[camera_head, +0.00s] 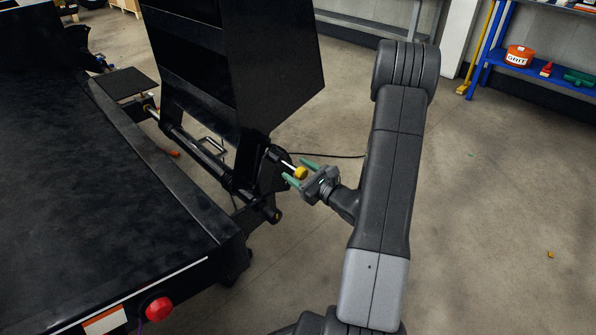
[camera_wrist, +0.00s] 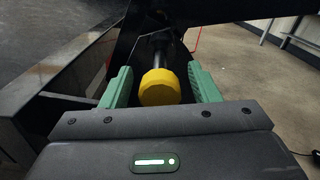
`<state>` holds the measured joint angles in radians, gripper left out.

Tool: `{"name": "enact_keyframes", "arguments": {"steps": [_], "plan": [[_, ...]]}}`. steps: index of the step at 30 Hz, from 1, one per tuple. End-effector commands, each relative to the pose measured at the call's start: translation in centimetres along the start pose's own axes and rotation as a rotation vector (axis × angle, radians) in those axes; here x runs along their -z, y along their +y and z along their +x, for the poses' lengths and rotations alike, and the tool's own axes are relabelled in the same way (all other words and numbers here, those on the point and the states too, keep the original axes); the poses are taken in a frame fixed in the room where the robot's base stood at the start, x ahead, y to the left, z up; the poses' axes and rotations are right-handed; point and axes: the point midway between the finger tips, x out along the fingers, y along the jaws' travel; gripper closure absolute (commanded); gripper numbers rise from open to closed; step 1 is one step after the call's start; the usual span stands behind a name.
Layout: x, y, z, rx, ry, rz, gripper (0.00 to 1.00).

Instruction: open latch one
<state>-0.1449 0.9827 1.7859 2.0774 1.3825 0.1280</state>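The latch shows as a yellow knob (camera_head: 301,173) on a dark shaft at the lower corner of the black upright panel (camera_head: 262,75). In the wrist view the yellow knob (camera_wrist: 159,88) sits between the two green fingers, with a gap on each side. My gripper (camera_head: 298,173) is open around the knob; it also shows in the wrist view (camera_wrist: 160,88). The shaft (camera_wrist: 161,50) runs from the knob into the dark frame behind. Where the shaft enters the frame is hard to make out.
The black trailer deck (camera_head: 90,200) fills the left, with a red round light (camera_head: 159,309) at its near edge. A black bar (camera_head: 205,155) runs along the panel's base. A blue shelf (camera_head: 540,70) stands at the far right. The floor (camera_head: 490,220) on the right is mostly clear.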

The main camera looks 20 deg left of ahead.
Motion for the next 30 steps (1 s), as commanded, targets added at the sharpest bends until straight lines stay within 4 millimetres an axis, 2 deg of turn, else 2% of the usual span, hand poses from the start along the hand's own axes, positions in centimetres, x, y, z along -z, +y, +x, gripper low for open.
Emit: {"name": "enact_keyframes", "arguments": {"steps": [7,11,24,30], "plan": [[0.0,0.0,-0.2,0.0,0.0,0.0,0.44],[-0.1,-0.1,-1.5,0.004,0.001,0.0,0.44],[-0.1,-0.2,-10.0,0.005,0.002,0.002,0.44],[0.0,-0.1,-12.7,0.003,0.001,0.002,0.44]]}}
